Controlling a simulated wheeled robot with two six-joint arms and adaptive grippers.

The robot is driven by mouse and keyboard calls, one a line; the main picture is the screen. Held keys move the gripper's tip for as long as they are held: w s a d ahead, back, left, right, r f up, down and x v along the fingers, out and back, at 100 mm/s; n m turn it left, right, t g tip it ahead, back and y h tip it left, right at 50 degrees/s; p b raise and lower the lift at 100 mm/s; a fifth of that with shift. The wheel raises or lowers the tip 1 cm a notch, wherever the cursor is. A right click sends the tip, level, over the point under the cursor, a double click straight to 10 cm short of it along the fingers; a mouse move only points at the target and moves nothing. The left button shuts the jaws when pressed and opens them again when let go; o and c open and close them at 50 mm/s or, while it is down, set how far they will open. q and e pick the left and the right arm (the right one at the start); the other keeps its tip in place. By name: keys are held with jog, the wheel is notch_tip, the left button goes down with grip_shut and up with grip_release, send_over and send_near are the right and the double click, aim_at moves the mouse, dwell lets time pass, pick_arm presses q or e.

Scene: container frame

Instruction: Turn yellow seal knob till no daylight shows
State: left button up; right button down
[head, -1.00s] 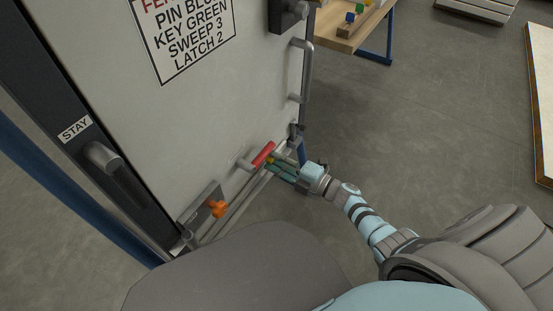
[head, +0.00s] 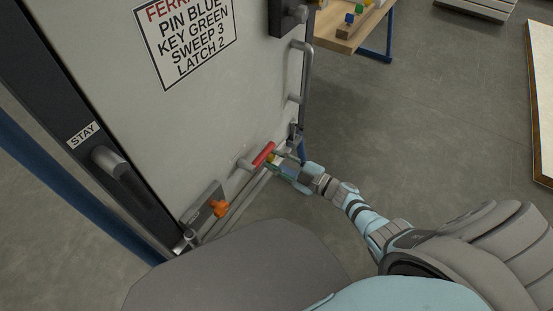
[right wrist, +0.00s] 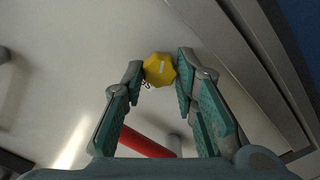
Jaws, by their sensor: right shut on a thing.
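The yellow seal knob (right wrist: 159,70) sits between the fingertips of my right gripper in the right wrist view. It is a faceted knob with a pale mark on its face. My right gripper (right wrist: 162,76) is shut on it, one finger on each side. In the head view my right gripper (head: 276,164) reaches the lower right part of the grey door (head: 190,110), and the knob is mostly hidden by the fingers and the red handle. Any gap at the door's bottom edge cannot be made out. My left gripper is not in view.
A red handle (head: 263,153) lies right beside my right gripper; it also shows in the right wrist view (right wrist: 145,143). An orange knob (head: 220,208) is at the door's lower left. Rails run along the bottom edge. Open floor (head: 430,110) lies to the right.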

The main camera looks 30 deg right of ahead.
dwell(0.5)
jog(key=c, duration=1.3)
grip_release()
jog(key=v, duration=1.2)
